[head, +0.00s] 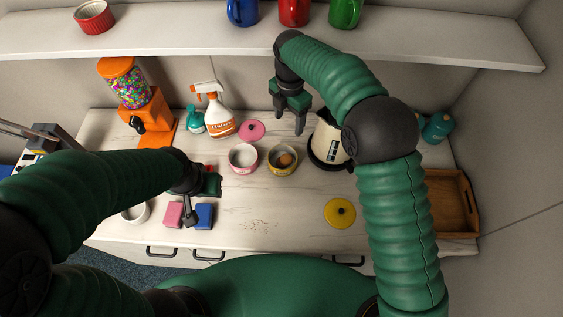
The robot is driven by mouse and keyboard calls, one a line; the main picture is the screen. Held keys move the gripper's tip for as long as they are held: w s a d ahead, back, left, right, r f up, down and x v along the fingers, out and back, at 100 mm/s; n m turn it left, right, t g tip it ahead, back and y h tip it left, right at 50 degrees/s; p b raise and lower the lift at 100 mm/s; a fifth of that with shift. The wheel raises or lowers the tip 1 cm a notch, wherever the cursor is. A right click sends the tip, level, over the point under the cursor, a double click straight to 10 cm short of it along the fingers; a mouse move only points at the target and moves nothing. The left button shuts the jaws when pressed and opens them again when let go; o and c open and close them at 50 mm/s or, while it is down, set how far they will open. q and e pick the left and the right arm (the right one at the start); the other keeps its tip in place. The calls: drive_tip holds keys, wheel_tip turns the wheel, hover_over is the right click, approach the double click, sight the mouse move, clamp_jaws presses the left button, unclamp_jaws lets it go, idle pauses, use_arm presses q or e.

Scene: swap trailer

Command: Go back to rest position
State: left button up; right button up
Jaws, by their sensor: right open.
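My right gripper (288,126) is open and empty, pointing down over the back of the counter, left of the cream and black kettle (328,143) and behind the yellow pot (283,160). My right arm arches up from the lower right, partly hiding the kettle. My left gripper (191,216) is low over the front left of the counter, by the pink sponge (173,213) and the blue sponge (205,217). Its fingers are seen edge-on, so I cannot tell whether they are open or touch a sponge.
A pink pot (243,158), pink lid (252,130) and yellow lid (340,212) are on the counter. A spray bottle (220,122) and gumball machine (150,115) stand back left. A wooden tray (458,205) is right. A shelf (200,38) with mugs runs above.

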idle(0.3)
drive_tip(key=s+d+f+m+t+b, duration=0.1)
drive_tip(key=s+d+f+m+b, duration=0.2)
drive_tip(key=s+d+m, duration=0.6)
drive_tip(key=s+d+f+m+t+b, duration=0.1)
drive_tip(key=s+d+f+m+b, duration=0.2)
drive_tip(key=s+d+m, duration=0.7)
drive_tip(key=s+f+m, duration=0.2)
drive_tip(key=s+m, duration=0.1)
drive_tip(key=m, duration=0.5)
drive_tip(key=shift+d+t+b, duration=0.3)
drive_tip(key=shift+b, duration=0.1)
drive_tip(key=shift+f, duration=0.1)
drive_tip(key=shift+s+d, duration=0.1)
